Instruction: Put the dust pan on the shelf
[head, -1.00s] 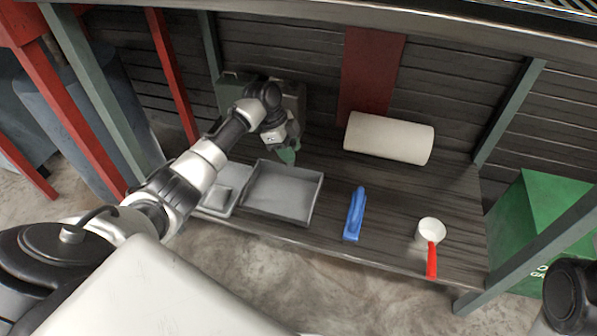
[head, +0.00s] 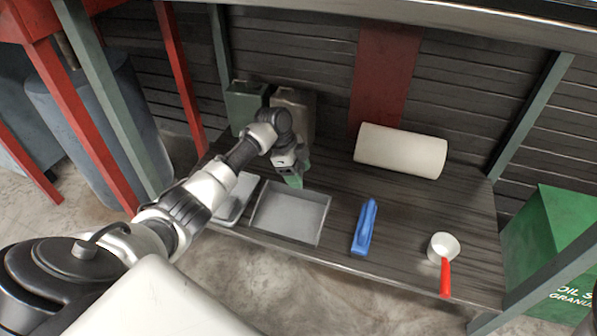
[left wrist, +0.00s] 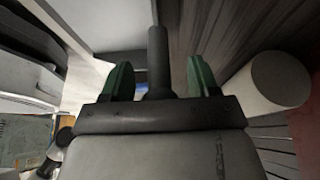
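The dust pan (head: 288,226) is a grey, shallow, rimmed tray lying flat on the dark wooden surface (head: 400,215), near its front left. My left gripper (head: 293,183), with green fingers, is at the back edge of the pan, pointing down. In the left wrist view, a dark round handle (left wrist: 159,60) stands between the spread fingers of the left gripper (left wrist: 158,78), with a gap on both sides. It appears to be the dust pan's handle. In the head view the handle is hidden behind the gripper. My right gripper is not in view.
A blue brush-like tool (head: 364,228) lies right of the pan, then a white pot with a red handle (head: 445,247). A white roll (head: 401,150) lies at the back. A light grey flat object (head: 236,198) is left of the pan. Upright posts flank the surface.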

